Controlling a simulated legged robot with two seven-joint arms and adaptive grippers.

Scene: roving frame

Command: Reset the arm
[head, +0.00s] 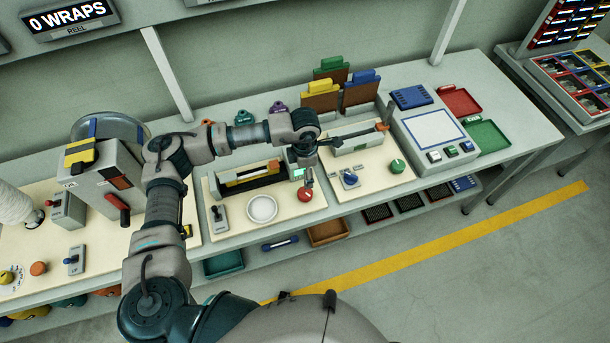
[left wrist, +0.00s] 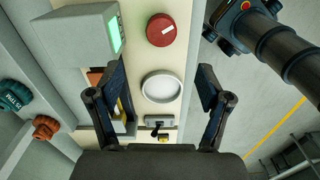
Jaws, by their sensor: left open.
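My left arm comes in from the lower left of the head view, bends at the elbow over the bench and reaches right. My left gripper (head: 304,172) hangs down at its end, over the middle station beside the red knob (head: 305,194). In the left wrist view the two fingers of my left gripper (left wrist: 162,88) stand wide apart with nothing between them. Beyond them show the red knob (left wrist: 161,29), the round white dish (left wrist: 161,87) and a small lever switch (left wrist: 158,122). My right gripper is in neither view.
The bench (head: 479,158) is crowded. A grey machine with a red handle (head: 118,212) stands at the left. A long dark lever (head: 352,136) lies right of my gripper. Upright coloured folders (head: 322,97) and red and green trays (head: 487,136) stand farther off. The floor in front is clear.

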